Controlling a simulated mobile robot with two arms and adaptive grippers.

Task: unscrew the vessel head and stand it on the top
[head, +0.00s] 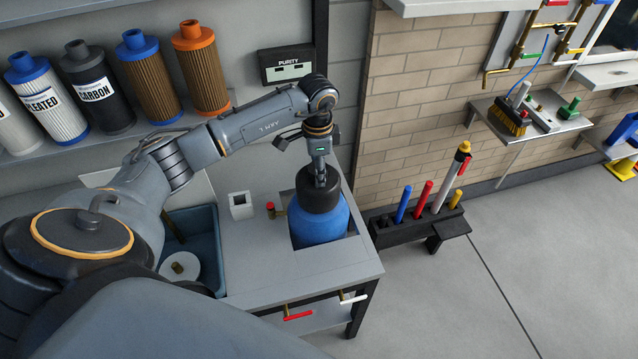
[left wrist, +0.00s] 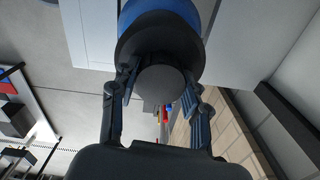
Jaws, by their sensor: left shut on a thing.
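The blue vessel (head: 318,226) stands upright in a recess of the grey bench top (head: 262,262). Its black head (head: 318,195) sits on top of it. In the left wrist view the head (left wrist: 165,85) shows between the fingers, with the blue vessel (left wrist: 155,8) beyond it. My left gripper (head: 320,180) comes down from above and is shut on the head's narrower upper part. It also shows in the left wrist view (left wrist: 160,100), one finger on each side. I cannot tell whether the head is still threaded on. My right gripper is not in view.
A blue basin (head: 200,232) with a white round piece (head: 180,267) lies left of the bench top. A red-handled valve (head: 272,209) stands beside the vessel. Red and white handles show on the bench front. A black rack (head: 420,222) with coloured tubes stands to the right.

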